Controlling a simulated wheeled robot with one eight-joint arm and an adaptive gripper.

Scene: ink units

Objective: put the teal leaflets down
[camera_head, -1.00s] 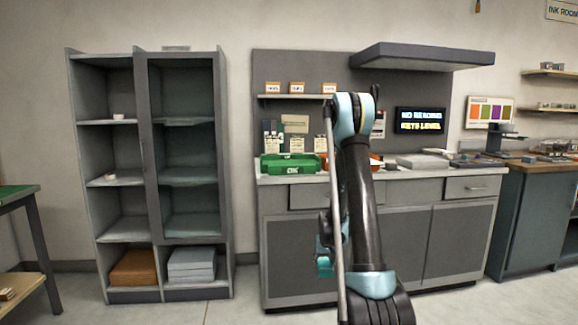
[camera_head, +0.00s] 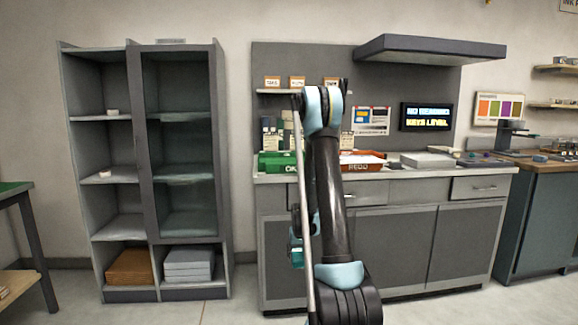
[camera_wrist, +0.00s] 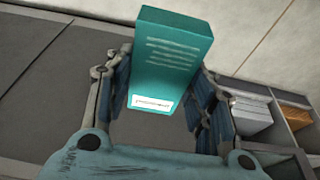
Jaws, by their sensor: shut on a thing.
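The teal leaflets (camera_wrist: 172,60) are a block with pale printed lines and a white label, seen large in the wrist view. My gripper (camera_wrist: 165,95) is shut on them, with a finger on each side. In the head view a small teal patch of the leaflets (camera_head: 296,257) shows beside my arm, low in front of the grey counter (camera_head: 400,255). My gripper (camera_head: 300,240) is mostly hidden there by my arm. The leaflets are clear of any surface that I can see.
A green tray (camera_head: 275,163) and a red tray (camera_head: 362,162) stand on the counter, partly behind my arm. A grey shelf unit (camera_head: 106,236) at left has a brown stack (camera_head: 130,267) and a grey stack (camera_head: 189,265) at its bottom. A green-topped table (camera_head: 14,189) is far left.

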